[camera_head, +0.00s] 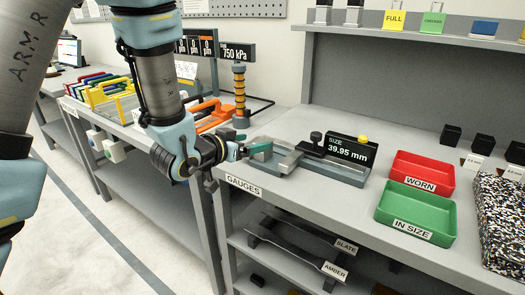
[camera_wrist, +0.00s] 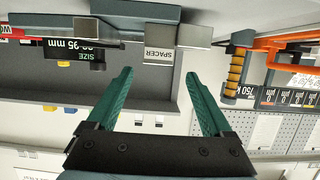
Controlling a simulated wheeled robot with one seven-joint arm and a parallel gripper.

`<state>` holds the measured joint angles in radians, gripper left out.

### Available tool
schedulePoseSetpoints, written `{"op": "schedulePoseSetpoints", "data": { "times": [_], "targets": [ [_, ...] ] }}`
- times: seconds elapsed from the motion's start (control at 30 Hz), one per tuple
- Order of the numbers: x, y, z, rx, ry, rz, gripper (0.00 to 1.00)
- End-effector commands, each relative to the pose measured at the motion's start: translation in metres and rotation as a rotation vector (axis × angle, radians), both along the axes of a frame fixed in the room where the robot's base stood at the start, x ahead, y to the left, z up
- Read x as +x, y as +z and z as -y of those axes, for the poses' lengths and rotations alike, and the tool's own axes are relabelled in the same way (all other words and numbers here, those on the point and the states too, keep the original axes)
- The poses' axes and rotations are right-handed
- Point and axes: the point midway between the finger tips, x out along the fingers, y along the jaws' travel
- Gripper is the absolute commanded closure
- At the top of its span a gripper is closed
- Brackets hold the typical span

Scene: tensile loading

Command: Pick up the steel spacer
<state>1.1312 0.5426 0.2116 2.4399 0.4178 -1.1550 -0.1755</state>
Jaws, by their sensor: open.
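In the wrist view, which looks upside down, a pale steel block (camera_wrist: 184,36) sits at one end of the dark gauge; a white label reading SPACER (camera_wrist: 158,54) is beside it. I take this block to be the steel spacer, but cannot be certain. My gripper (camera_wrist: 160,74) is open, its two teal fingers apart, with nothing between the tips. The label lies ahead of the gap. In the head view my gripper (camera_head: 257,150) is at the left end of the gauge (camera_head: 290,183), over the bench edge. It hides part of the gauge, and the spacer is not clear there.
A display reading 39.95 mm (camera_head: 347,148) stands behind the gauge. A red WORN tray (camera_head: 422,168) and a green IN SIZE tray (camera_head: 413,222) are to its right. An orange fixture with a striped column (camera_head: 240,92) stands left, behind my wrist.

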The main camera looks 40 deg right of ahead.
Motion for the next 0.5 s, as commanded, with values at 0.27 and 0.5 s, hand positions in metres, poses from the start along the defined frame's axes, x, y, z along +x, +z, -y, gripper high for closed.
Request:
{"op": "schedulePoseSetpoints", "data": {
  "times": [0.27,0.5],
  "targets": [
    [0.002,-0.010,0.022,0.002,-0.002,0.000,0.15],
    [0.008,-0.020,0.046,0.000,0.000,0.000,0.15]
  ]
}}
